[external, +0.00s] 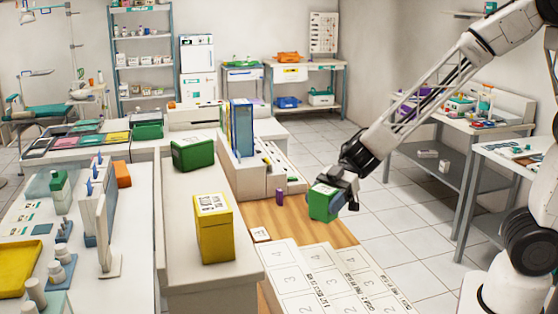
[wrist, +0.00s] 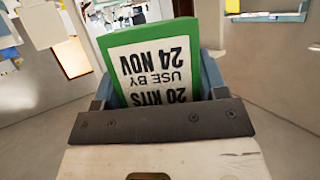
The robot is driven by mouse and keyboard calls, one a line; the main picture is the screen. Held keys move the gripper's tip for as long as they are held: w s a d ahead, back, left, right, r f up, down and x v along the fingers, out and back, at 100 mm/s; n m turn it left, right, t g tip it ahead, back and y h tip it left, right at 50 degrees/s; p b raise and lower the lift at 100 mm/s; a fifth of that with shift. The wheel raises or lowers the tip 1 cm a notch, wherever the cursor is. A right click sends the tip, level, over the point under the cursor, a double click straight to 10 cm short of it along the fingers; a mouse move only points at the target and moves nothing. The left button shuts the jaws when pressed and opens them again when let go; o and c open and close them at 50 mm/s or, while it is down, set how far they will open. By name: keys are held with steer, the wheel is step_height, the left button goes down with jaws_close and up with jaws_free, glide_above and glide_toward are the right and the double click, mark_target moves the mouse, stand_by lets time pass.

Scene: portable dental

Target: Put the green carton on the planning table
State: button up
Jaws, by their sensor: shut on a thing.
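My gripper (external: 343,190) is shut on a green carton (external: 323,202), held at the right edge of a wooden-topped table (external: 296,219), probably the planning table. Whether the carton touches the tabletop cannot be told. In the wrist view the green carton (wrist: 147,36) sits between my gripper's blue-grey fingers (wrist: 158,85), its white label upside down, reading "20 KITS USE BY 24 NOV". Its lower end is hidden by the gripper body. A second green box (external: 193,153) lies on the pale cabinet to the left.
A yellow box (external: 214,228) stands on the pale cabinet top (external: 180,205). Numbered white sheets (external: 325,277) cover the wooden table's near part. A small purple cylinder (external: 279,196) and a white card (external: 261,234) are on it. Bare wood shows between them and the carton.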

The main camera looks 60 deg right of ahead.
steer(key=s+a+r+n+g, duration=0.1)
steer(key=s+a+r, duration=0.1)
steer(key=a+r, duration=0.9)
steer(key=s+a+r+n+g, duration=0.2)
steer(key=a+r, duration=0.9)
steer(key=a, duration=0.2)
steer(key=shift+s+a+r, duration=0.2)
steer(key=shift+a+r, duration=0.1)
steer(key=shift+a, duration=0.1)
steer(key=w+a, duration=0.3)
steer(key=w+a+f, duration=0.1)
steer(key=w+a, duration=0.7)
steer(key=shift+w+a+f, duration=0.15)
steer(key=shift+w+f, duration=0.05)
steer(key=shift+f, duration=0.05)
steer(key=shift+f, duration=1.75)
steer(key=shift+f, duration=0.15)
